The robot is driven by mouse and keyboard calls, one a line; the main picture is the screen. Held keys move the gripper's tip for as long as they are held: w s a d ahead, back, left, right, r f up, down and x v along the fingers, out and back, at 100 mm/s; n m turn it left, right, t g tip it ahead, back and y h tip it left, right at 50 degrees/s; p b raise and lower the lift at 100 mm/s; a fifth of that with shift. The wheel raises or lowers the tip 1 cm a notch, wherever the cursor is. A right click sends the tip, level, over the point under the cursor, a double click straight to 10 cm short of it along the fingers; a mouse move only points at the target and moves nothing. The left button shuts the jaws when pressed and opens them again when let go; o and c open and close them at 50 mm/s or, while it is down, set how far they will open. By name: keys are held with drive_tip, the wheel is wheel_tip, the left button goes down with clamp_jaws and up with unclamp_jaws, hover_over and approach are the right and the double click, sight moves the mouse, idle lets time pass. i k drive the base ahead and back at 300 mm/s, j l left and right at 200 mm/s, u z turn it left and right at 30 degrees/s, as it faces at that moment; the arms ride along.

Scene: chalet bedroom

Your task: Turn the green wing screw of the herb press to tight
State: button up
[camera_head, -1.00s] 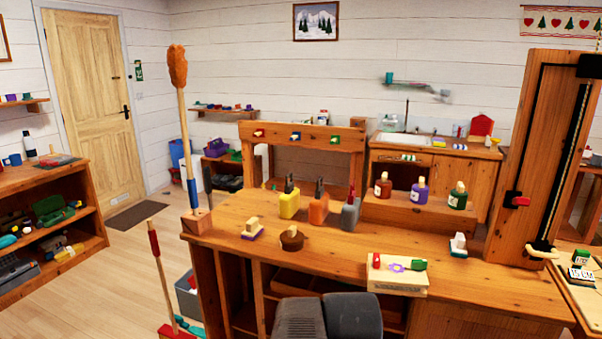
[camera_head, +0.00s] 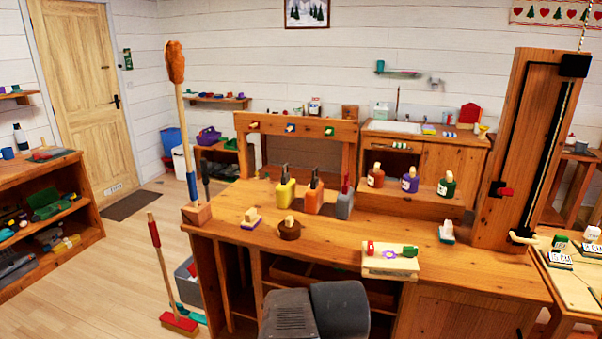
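A pale wooden block (camera_head: 390,264) lies near the front edge of the workbench. It carries a red piece (camera_head: 371,248), a purple flower-shaped piece (camera_head: 390,254) and a green piece (camera_head: 410,251) at its right end. This may be the herb press with its green wing screw, but I cannot tell for sure. The green piece is too small to read its turn. A dark grey part of my own arm (camera_head: 340,308) shows at the bottom, in front of the bench and left of the block. My gripper's fingers do not show.
Yellow, orange and grey holders (camera_head: 285,195) and a round brown pot (camera_head: 290,230) stand left on the bench. Several bottles (camera_head: 410,182) stand at its back. A tall wooden post (camera_head: 520,150) rises at right. A rear frame (camera_head: 310,126) bears red, blue and green pieces.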

sight(409, 251)
drive_tip(key=i+l+u, duration=0.1)
drive_tip(key=l, duration=0.25)
drive_tip(key=i+l+u, duration=0.15)
drive_tip(key=i+l, duration=0.2)
drive_tip(key=i+l+u, duration=0.1)
drive_tip(key=l, duration=0.35)
drive_tip(key=i, duration=0.05)
